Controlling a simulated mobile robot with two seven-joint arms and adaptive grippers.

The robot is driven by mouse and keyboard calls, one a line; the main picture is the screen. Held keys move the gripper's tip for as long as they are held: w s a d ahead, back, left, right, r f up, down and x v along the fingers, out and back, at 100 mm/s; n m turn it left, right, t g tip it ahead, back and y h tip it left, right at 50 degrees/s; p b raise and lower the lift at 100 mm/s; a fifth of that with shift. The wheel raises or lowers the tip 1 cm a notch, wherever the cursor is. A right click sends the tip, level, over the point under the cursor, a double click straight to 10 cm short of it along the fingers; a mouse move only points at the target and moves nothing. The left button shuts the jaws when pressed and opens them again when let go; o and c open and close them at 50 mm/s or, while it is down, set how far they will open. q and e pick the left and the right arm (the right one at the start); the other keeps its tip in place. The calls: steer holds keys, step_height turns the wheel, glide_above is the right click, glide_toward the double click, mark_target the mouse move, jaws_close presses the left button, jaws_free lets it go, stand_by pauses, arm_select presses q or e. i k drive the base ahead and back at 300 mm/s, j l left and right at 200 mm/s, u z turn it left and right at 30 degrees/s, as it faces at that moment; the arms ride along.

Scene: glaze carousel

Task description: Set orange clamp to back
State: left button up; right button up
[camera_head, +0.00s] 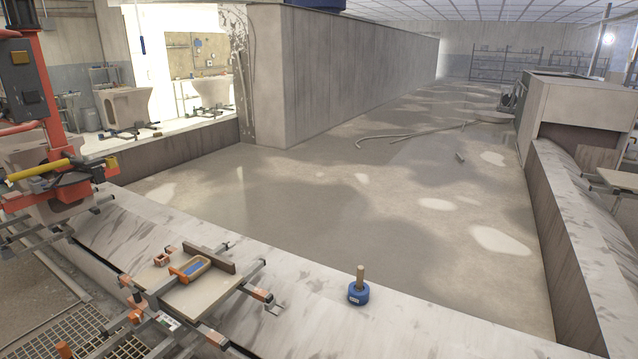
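A flat light board (200,297) rests on a metal rail frame at the lower left. An orange frame-like piece with a blue inside (191,269) lies on the board, against a dark upright strip (208,258). A small orange block (161,259) sits to its left. Small orange fittings (262,295) are on the frame's rails, with others along its front side (136,315). I cannot tell for certain which orange piece is the clamp. Neither of my grippers is in view.
A blue round pot with a wooden handle (358,291) stands on the pale ledge (410,325), right of the board. An orange-red machine (50,100) with a yellow bar (38,171) rises at the left. Stained open floor (330,215) lies beyond the ledge.

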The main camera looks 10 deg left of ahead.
mark_target(150, 308)
steer(key=u, duration=1.4)
steer(key=i+j+z, duration=0.35)
steer(key=i, duration=0.25)
steer(key=i+j+z, duration=0.3)
steer(key=i+j, duration=0.3)
